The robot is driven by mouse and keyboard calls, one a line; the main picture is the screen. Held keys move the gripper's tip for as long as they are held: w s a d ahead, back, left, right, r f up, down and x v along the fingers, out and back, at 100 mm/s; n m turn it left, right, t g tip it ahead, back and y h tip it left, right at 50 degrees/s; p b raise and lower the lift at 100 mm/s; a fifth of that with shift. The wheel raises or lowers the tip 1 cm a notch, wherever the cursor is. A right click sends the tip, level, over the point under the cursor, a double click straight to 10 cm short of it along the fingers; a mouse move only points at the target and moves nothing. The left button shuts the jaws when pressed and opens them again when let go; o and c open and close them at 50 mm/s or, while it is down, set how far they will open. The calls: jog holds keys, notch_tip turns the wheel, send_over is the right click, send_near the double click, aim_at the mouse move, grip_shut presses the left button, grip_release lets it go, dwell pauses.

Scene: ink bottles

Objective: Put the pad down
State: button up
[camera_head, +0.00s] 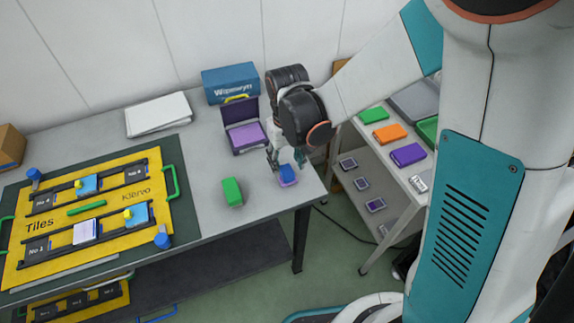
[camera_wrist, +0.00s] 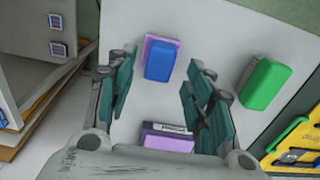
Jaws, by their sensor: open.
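A blue block (camera_head: 287,173) rests on a flat purple piece (camera_head: 288,183) near the right front corner of the grey table. The wrist view shows the blue block (camera_wrist: 159,60) lying over the purple piece (camera_wrist: 152,44). I cannot tell which of them is the pad. My gripper (camera_head: 287,160) is open just above them. In the wrist view its teal fingers (camera_wrist: 163,78) are spread apart, with the block seen between and beyond the tips. Nothing is held. An open dark case (camera_head: 238,112) with a purple inside (camera_head: 245,136) stands behind my gripper.
A green block (camera_head: 232,191) lies left of the blue one. A blue box (camera_head: 230,82) and white sheets (camera_head: 158,114) are at the back. A yellow tile board (camera_head: 100,212) fills the left. A shelf (camera_head: 352,123) with coloured pieces stands right, across a gap.

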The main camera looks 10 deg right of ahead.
aim_at(287, 170)
notch_tip(287, 170, up, 8)
jog(key=p, duration=0.2)
jog(key=shift+f, duration=0.2)
dwell(0.3)
